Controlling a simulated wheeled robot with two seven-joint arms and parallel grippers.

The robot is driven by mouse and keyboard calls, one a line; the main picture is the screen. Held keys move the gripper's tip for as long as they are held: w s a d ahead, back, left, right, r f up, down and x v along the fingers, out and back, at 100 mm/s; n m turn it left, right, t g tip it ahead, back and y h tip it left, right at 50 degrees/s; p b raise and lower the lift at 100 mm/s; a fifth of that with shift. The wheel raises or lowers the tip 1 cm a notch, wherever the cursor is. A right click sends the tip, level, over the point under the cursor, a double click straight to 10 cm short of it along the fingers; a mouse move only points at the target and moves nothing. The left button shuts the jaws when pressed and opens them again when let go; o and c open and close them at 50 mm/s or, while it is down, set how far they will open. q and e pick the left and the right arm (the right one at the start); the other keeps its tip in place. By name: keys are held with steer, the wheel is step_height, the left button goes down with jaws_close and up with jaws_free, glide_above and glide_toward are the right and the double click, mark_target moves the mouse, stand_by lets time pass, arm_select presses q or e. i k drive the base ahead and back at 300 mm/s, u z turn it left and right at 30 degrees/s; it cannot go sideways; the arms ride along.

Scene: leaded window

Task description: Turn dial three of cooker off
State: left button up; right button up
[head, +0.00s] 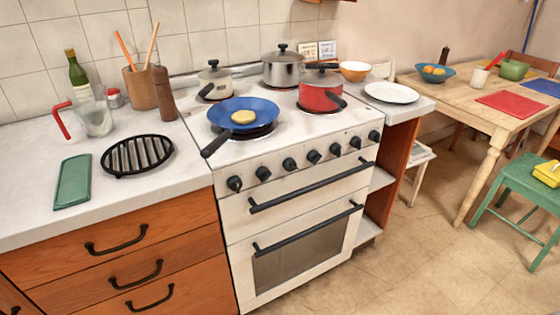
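The white cooker (225,222) stands in the middle of the head view, with a row of several black dials along its front panel. Counted from the left, the third dial (289,164) is black, and nothing covers it. Its pointer is too small to read, so I cannot tell whether it is on or off. The first dial (234,184) and second dial (263,174) sit to its left. The other dials continue to the right, such as the last one (374,136). Neither of my grippers is in view.
A blue pan (262,108) stands at the front left of the hob, its black handle (215,144) sticking out past the front edge. A red pot (320,97) stands to the right. A black oven rail (310,188) runs below the dials. The floor in front is clear.

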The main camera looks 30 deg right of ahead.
mark_target(289, 164)
steer(key=k, duration=1.3)
steer(key=z, duration=0.75)
steer(key=i, duration=1.45)
steer(key=u, duration=0.75)
